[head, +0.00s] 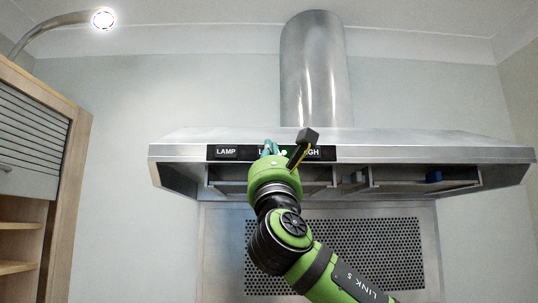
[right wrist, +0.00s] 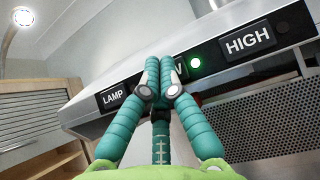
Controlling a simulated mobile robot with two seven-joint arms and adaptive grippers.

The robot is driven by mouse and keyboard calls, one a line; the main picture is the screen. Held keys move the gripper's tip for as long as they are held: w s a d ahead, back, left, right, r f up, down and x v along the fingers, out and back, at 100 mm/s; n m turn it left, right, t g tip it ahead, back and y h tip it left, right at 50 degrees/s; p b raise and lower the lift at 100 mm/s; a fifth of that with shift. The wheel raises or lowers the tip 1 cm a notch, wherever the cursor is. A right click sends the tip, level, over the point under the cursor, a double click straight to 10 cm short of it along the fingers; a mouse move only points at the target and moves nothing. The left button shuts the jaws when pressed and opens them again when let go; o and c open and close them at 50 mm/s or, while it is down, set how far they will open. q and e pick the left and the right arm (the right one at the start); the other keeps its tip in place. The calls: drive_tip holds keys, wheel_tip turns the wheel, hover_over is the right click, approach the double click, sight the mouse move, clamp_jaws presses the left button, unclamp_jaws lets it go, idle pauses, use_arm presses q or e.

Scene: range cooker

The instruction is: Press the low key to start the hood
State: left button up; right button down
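The range hood (head: 400,144) has a black key strip on its front edge. The low key (right wrist: 180,68) is mostly hidden behind my right gripper; only the end of its label shows in the right wrist view, and its first letter in the head view. The right gripper also shows in the head view (head: 269,147). My left gripper is not in view.
The LAMP key (right wrist: 113,96) is left of the low key and the HIGH key (right wrist: 248,40) is right of it. A perforated panel (head: 380,252) is below the hood. A wooden cabinet (head: 72,170) stands at left. The wall between cabinet and hood is clear.

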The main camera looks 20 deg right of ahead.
drive_tip(key=s+a+b, duration=0.1)
drive_tip(key=s+b, duration=0.2)
drive_tip(key=s, duration=0.2)
drive_tip(key=shift+s+a, duration=0.35)
drive_tip(key=shift+s, duration=0.05)
idle(2.3)
